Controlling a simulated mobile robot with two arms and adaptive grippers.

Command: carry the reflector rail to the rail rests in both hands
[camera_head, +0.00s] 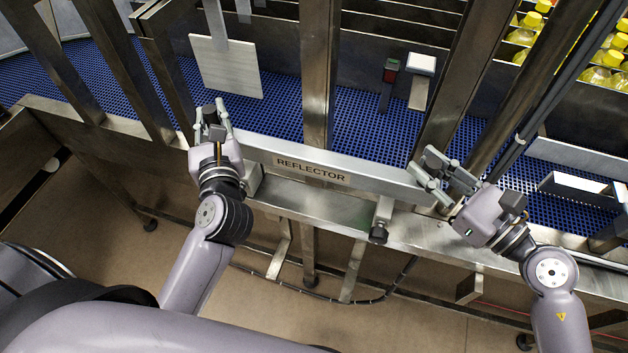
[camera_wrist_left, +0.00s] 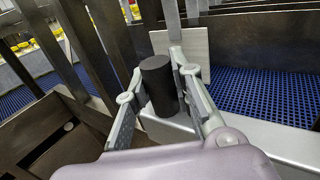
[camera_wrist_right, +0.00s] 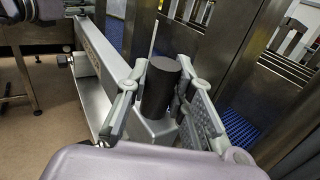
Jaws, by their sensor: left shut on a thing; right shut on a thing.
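The reflector rail (camera_head: 320,172) is a long silver bar with "REFLECTOR" on its front, slanting down to the right. My left gripper (camera_head: 212,118) is shut at its left end, and my right gripper (camera_head: 428,178) at its right end. In the left wrist view, a black upright grip (camera_wrist_left: 159,86) stands between the fingers. In the right wrist view, another black grip (camera_wrist_right: 160,88) stands between the fingers. Bracket-like rail rests show below the rail, one at left (camera_head: 253,180) and one at right (camera_head: 383,212). I cannot tell whether the rail touches them.
A blue mesh conveyor (camera_head: 275,118) runs behind the rail. Steel posts (camera_head: 318,70) stand close behind it. A hanging grey plate (camera_head: 228,68) is beyond the left gripper. Yellow-capped bottles (camera_head: 525,30) stand at the far right. A steel ledge (camera_head: 320,205) runs below the rail.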

